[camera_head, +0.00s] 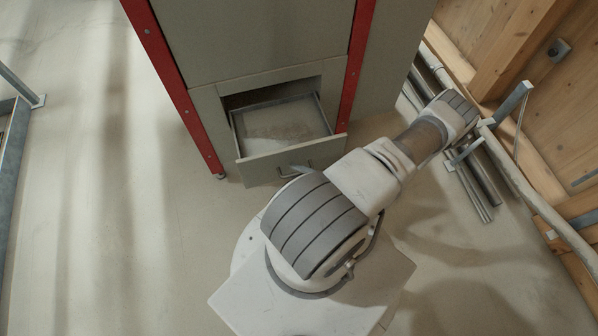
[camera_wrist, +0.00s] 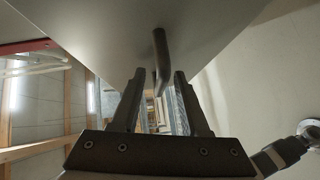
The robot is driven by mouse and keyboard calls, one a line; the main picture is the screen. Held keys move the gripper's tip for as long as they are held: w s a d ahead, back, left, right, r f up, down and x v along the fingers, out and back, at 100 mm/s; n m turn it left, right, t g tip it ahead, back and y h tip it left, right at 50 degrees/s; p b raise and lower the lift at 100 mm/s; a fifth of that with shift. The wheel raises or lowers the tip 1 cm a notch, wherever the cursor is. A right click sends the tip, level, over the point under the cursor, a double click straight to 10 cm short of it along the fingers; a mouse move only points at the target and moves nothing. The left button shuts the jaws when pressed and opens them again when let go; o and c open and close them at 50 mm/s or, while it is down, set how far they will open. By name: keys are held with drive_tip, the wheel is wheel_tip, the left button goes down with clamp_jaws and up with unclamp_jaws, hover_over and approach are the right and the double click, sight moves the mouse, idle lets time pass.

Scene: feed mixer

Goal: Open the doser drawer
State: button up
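The doser drawer (camera_head: 262,166) sticks out of the lower front of the grey cabinet, so its inside shows in the head view. A layer of pale material seems to lie on its floor. Its front panel also fills the top of the wrist view (camera_wrist: 110,40). The dark bar handle (camera_wrist: 160,50) hangs from that panel. My gripper (camera_wrist: 159,74) is open, with one finger on each side of the handle's near end and gaps visible on both sides. In the head view my arm hides most of the gripper near the drawer front.
The cabinet (camera_head: 255,35) has red edge posts (camera_head: 170,80). Pipes and metal rails (camera_head: 540,200) run along the wooden wall at the right. A metal frame (camera_head: 12,150) stands at the far left. The floor left of the drawer is clear.

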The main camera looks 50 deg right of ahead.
drive_tip(key=p+v, duration=0.1)
drive_tip(key=v, duration=1.6)
drive_tip(key=shift+s+p, duration=0.2)
drive_tip(key=shift+p, duration=0.2)
